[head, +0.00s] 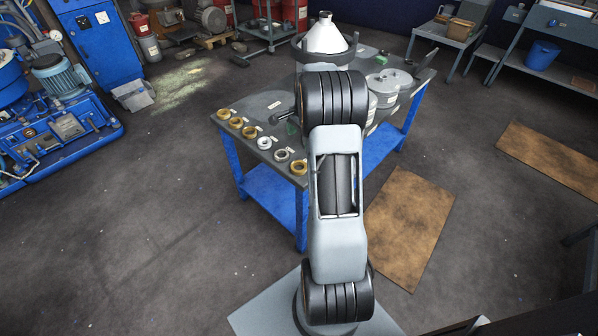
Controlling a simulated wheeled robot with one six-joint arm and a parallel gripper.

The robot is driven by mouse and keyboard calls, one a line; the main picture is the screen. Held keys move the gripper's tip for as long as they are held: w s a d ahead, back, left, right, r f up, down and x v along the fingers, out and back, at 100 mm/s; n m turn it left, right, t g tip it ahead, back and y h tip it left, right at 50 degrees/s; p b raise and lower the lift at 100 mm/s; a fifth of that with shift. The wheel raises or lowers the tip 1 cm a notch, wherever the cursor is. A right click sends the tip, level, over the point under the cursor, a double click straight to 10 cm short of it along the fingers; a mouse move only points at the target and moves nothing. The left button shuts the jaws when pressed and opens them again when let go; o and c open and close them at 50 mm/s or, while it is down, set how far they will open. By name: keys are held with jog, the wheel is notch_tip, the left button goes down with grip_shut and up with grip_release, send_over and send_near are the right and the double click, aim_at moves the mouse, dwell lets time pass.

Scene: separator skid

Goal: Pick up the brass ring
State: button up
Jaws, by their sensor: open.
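A row of rings lies along the left edge of the blue-framed workbench (265,190), each with a small pale tag. Several are brass or gold in colour: one at the far end (223,114), a second brass-coloured ring (236,122), a third (249,132), and a yellower ring (299,167) at the near corner. Between them are a whitish ring (264,143) and a grey ring (282,155). I cannot tell from colour alone which one is the brass ring. My arm stands right of the row; my gripper is not visible, apparently hidden behind the arm.
A white cone on a grey body (325,36) and grey lidded parts (390,82) stand on the bench. A dark mallet-like item (281,116) lies near the rings. Cardboard sheets (408,225) lie on the floor at right.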

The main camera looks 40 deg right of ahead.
send_over(299, 166)
jog(key=f, duration=0.7)
jog(key=shift+w+d, duration=0.25)
jog(key=shift+s+a+f+b, duration=0.1)
jog(key=shift+f+b, duration=0.05)
jog(key=shift+f, duration=1.2)
jog(key=shift+s+a+f+b, duration=0.1)
jog(key=shift+f+b, duration=0.05)
jog(key=shift+f, duration=1.2)
jog(key=c, duration=1.1)
